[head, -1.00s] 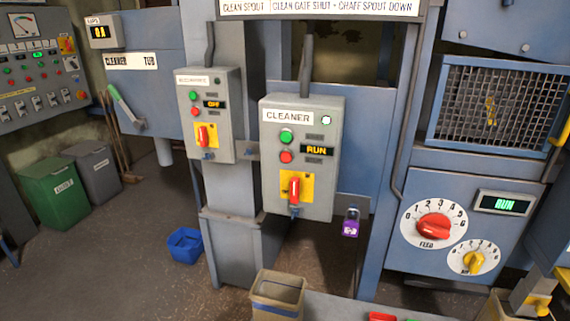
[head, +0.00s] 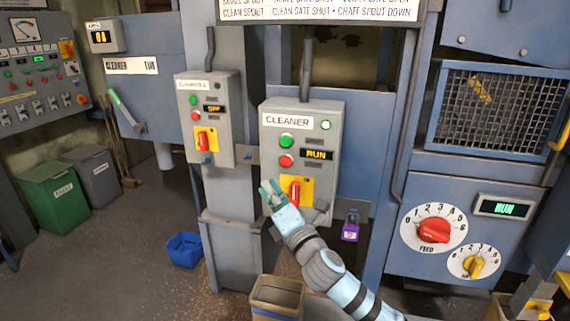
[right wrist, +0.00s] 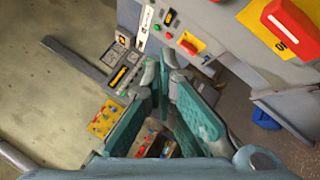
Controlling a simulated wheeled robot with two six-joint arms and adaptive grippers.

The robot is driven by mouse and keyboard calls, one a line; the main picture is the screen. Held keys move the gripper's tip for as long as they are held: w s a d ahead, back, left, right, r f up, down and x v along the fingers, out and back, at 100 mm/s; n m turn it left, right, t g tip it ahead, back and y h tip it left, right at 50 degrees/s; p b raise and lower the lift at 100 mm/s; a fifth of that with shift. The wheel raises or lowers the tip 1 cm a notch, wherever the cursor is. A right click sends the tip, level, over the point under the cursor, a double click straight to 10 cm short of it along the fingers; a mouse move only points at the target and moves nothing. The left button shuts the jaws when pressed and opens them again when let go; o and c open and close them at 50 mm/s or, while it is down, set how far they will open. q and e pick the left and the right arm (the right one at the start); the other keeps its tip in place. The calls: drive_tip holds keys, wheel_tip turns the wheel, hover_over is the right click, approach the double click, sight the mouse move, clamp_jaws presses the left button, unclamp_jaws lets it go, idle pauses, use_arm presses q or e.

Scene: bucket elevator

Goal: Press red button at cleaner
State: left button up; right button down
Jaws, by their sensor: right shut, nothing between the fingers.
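A red rotary handle (head: 294,191) on a yellow plate (head: 306,192) is below the buttons. My right gripper (head: 268,191) is shut and empty, in front of the box's lower left edge, below the red button and apart from it. In the right wrist view the fingers (right wrist: 165,75) meet at their tips, and the red handle (right wrist: 290,20) shows large at upper right. My left gripper is out of view.
A similar grey box (head: 207,95) reading OFF hangs to the left. A purple padlock (head: 351,229) hangs at the lower right of the cleaner box. A beige bin (head: 277,294) stands below, and red (head: 433,231) and yellow (head: 477,267) dials are at right.

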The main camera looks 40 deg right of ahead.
sight(286, 161)
drive_tip(key=shift+w+d+f, duration=0.1)
drive_tip(key=shift+w+d+b, duration=0.35)
drive_tip(key=shift+w+d, duration=0.45)
drive_tip(key=shift+d, duration=0.4)
drive_tip(key=shift+w+d+b, duration=0.35)
drive_tip(key=shift+w+d, duration=0.5)
drive_tip(key=shift+d, duration=0.3)
drive_tip(key=shift+w+d+b, duration=0.35)
drive_tip(key=shift+w+d, duration=0.45)
drive_tip(key=shift+d, duration=0.4)
drive_tip(key=shift+d, duration=0.1)
drive_tip(key=shift+w+d+p, duration=0.25)
drive_tip(key=shift+w+p, duration=0.05)
